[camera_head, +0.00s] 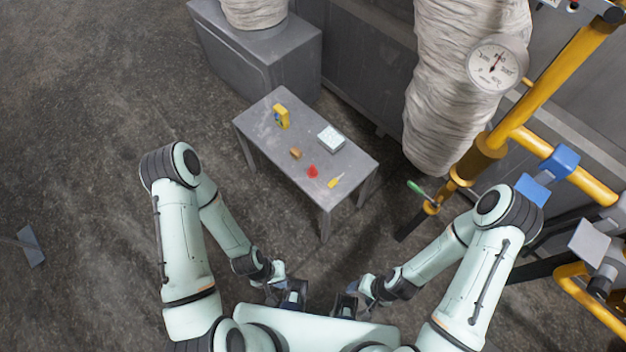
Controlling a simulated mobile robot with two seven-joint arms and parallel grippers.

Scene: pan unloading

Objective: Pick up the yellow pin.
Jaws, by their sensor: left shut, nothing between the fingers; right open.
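A small grey table (262,141) stands ahead of me with several small objects on its top. A thin yellow piece with a pale tip (334,182) lies near the table's right front edge; it looks like the yellow pin, though it is small in the picture. My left gripper (293,298) is low in front of my body, apart from the table, and shut with nothing in it. My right gripper (345,304) is beside it on the right, open and empty, also clear of the table.
Yellow pipes (548,90) with a blue fitting stand at right. A grey cabinet (260,65) stands behind. The floor at left is mostly free.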

